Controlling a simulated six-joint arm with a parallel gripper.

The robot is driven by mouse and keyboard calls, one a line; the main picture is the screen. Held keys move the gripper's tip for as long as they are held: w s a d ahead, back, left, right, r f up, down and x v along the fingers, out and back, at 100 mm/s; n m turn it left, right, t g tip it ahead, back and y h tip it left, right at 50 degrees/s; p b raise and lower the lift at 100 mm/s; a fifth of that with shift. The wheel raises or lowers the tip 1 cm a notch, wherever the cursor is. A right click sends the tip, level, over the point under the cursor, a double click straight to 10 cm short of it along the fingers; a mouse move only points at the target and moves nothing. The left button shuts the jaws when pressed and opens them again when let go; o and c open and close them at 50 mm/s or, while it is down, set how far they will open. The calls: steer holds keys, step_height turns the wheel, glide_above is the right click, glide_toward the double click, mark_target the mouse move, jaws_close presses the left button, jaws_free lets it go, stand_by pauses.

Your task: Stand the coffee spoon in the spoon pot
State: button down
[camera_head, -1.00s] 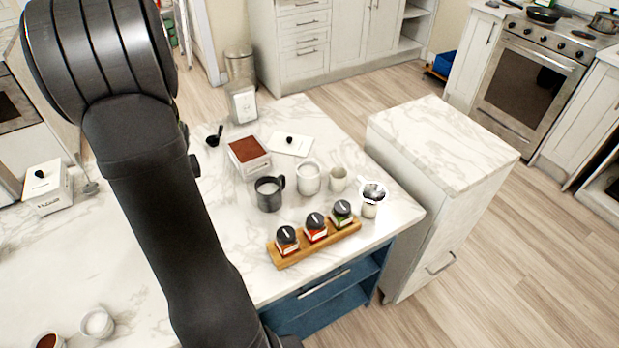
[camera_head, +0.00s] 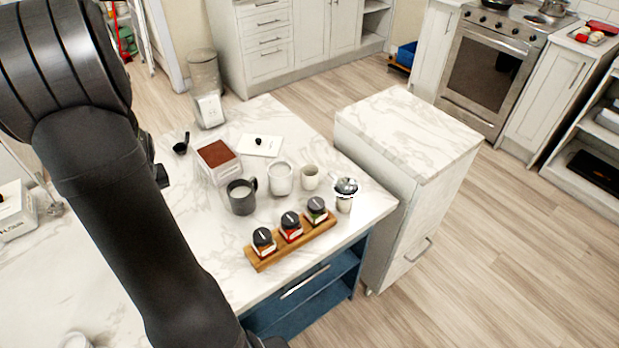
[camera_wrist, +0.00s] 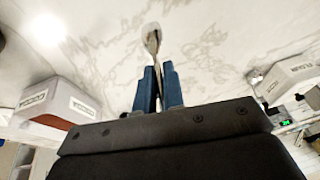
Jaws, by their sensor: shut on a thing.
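In the wrist view a metal spoon (camera_wrist: 152,40) sticks out beyond the blue fingers of my gripper (camera_wrist: 158,82), which is shut on it. Its bowl end points away from the gripper; the rest is hidden between the fingers. My gripper is out of sight in the head view, where only my dark arm shows at the left. I cannot tell for certain which vessel is the spoon pot. A white pot (camera_head: 281,180) and a smaller cream cup (camera_head: 310,178) stand upright on the marble counter, right of a dark mug (camera_head: 241,197).
A wooden rack (camera_head: 292,244) with three dark-lidded jars lies near the counter's front edge. A strainer (camera_head: 346,186) sits above a small cup at the right. A box of brown powder (camera_head: 216,156) and a black scoop (camera_head: 181,148) are farther back. Counter left of the mug is clear.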

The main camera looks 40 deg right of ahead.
stand_by(0.3)
steer(key=w+d+r+m+t+h, duration=0.1)
steer(key=w+d+r+m, duration=0.1)
steer(key=w+r, duration=0.2)
step_height(320, 180, up, 6)
steer(key=m+t+h, duration=0.1)
steer(key=t+h, duration=0.2)
steer(key=t, duration=0.1)
glide_above(310, 178)
steer(key=w+d, duration=0.1)
steer(key=w, duration=0.1)
steer(key=shift+d+f, duration=0.15)
steer(key=shift+f, duration=2.8)
steer(key=shift+d+f, duration=0.1)
steer(key=shift+f, duration=2.85)
